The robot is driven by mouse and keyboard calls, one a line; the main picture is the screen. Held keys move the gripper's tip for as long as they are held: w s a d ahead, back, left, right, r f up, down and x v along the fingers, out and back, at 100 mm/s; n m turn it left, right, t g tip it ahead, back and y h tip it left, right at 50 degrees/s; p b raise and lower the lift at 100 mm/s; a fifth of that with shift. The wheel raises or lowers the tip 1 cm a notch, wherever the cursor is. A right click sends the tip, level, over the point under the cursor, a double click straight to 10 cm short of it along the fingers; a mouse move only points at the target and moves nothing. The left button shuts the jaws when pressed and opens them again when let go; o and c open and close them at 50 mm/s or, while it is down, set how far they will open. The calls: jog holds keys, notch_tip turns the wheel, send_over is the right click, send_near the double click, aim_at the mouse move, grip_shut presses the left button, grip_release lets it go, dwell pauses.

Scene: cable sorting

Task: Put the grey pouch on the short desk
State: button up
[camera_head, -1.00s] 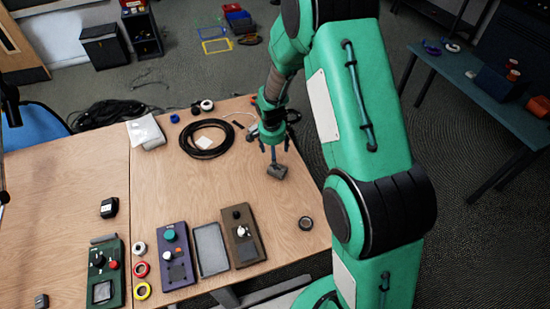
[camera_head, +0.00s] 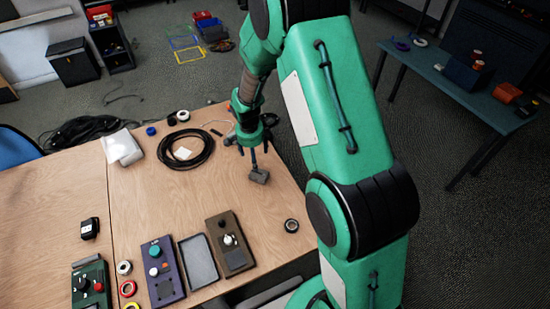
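The grey pouch (camera_head: 260,177), a small dark-grey block-like thing, is at the fingertips of my gripper (camera_head: 254,163), slightly tilted. The gripper points down and its fingers appear closed on the pouch's top. I cannot tell whether the pouch touches the wooden table (camera_head: 210,205) or is just above it. A teal desk (camera_head: 437,82) stands apart at the upper right, smaller than the wooden table; it looks like the short desk. Bare room shows on its top at the near left.
The teal desk holds a blue bin (camera_head: 468,74), an orange item (camera_head: 507,92) and cable rolls. A black cable coil (camera_head: 164,148), white bag (camera_head: 122,147), tape roll (camera_head: 291,226) and several control boxes lie on the wooden table. Floor is open between the desks.

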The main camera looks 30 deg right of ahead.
jog(key=s+a+r+n+t, duration=0.1)
jog(key=s+r, duration=0.3)
jog(key=r, duration=0.5)
jog(key=s+r+n, duration=0.2)
jog(key=s+r, duration=0.3)
jog(key=r, duration=0.5)
jog(key=s+a+r+n+t, duration=0.1)
jog(key=s+r, duration=0.3)
jog(key=r, duration=0.5)
jog(key=s+r+n+t, duration=0.1)
jog(key=s+r+n, duration=0.1)
jog(key=s, duration=0.6)
jog(key=s+a+r+n, duration=0.1)
jog(key=s+r+n, duration=0.1)
jog(key=s+r, duration=0.3)
jog(key=s+a+r+n+t+y, duration=0.1)
jog(key=s+r, duration=0.3)
jog(key=s, duration=0.6)
jog(key=shift+s+a+r+n+t, duration=0.25)
jog(key=shift+s+n+t, duration=0.05)
jog(key=shift+n, duration=0.1)
